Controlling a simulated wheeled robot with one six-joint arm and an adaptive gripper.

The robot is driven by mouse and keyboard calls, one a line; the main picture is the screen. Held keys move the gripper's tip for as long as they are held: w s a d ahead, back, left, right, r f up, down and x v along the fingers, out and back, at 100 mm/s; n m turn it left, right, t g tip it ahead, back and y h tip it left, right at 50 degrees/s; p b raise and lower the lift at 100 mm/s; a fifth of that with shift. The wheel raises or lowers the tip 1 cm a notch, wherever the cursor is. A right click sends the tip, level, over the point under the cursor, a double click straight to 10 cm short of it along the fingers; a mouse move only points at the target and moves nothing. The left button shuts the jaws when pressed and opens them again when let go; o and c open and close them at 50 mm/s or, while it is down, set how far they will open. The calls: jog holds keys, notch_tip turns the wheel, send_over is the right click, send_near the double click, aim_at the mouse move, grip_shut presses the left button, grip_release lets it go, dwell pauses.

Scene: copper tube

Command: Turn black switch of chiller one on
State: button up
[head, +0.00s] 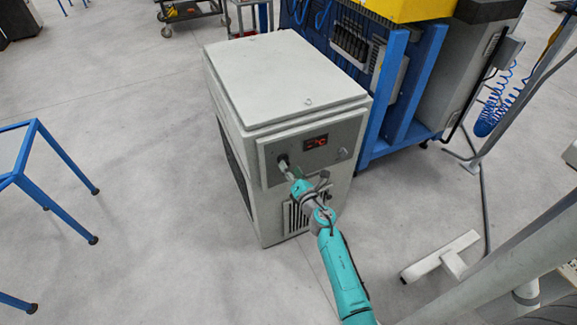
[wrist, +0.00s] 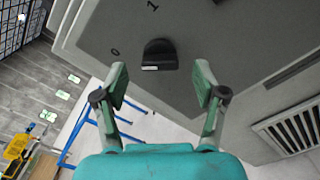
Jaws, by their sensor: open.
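The chiller (head: 285,85) is a pale grey box with a darker front panel. In the wrist view its black switch (wrist: 159,54) sits on the panel (wrist: 215,45), with a white mark on its lower edge. The "0" label is left of the switch and the "1" label is above it. My gripper (wrist: 161,80) is open and empty, with one fingertip to each side just below the switch, apart from it.
A red digital display (head: 316,142) is right of my gripper, with a small round knob (head: 343,153) beside it. A vent grille (head: 296,214) is below. A blue-framed machine (head: 412,85) stands close on the right. The floor left of the chiller is clear up to a blue-legged table (head: 60,160).

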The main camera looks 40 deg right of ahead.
jog(key=shift+x, duration=1)
jog(key=c, duration=1.1)
jog(key=shift+c, duration=0.2)
